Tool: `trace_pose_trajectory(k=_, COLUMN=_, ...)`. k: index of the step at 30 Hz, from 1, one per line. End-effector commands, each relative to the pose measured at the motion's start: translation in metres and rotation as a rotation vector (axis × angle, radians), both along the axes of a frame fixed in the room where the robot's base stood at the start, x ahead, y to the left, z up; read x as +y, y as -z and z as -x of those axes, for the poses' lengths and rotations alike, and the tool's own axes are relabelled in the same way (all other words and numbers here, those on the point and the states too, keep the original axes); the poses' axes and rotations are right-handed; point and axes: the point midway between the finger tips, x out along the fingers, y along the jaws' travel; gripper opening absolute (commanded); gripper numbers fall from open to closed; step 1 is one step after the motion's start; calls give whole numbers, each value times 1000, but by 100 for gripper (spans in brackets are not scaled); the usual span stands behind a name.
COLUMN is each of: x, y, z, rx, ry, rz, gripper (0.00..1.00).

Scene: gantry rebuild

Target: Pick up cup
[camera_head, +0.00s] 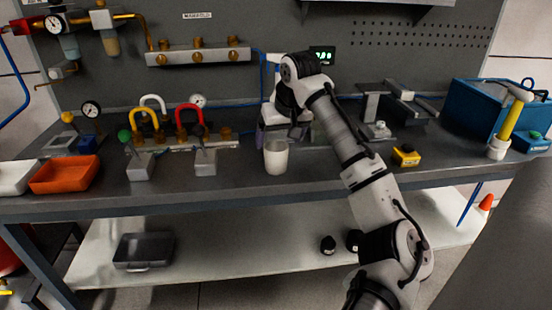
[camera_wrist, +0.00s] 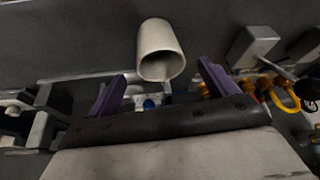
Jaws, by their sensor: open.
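The cup (camera_head: 276,157) is white and stands upright near the front of the workbench in the head view. The wrist view shows the cup (camera_wrist: 160,52) at upper centre, with its open rim facing the camera. The cup shows beyond the fingertips, in line with the gap. I cannot tell whether a finger touches it.
The workbench (camera_head: 330,170) has lever blocks (camera_head: 205,160) and an orange tray (camera_head: 65,174) left of the cup. A yellow button box (camera_head: 406,155) and a blue toolbox (camera_head: 480,108) are to the right. The bench directly around the cup's front is clear.

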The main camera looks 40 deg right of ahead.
Motion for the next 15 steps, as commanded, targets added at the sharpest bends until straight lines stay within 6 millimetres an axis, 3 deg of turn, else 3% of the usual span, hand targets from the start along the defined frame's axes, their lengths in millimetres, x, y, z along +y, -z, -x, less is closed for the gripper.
trace_pose_trajectory(k=9, x=-3, y=38, z=-16, rx=1, ry=1, rz=-1, gripper=85)
trace_pose_trajectory(k=15, x=-3, y=43, z=-19, rx=0, ry=0, rz=0, gripper=85)
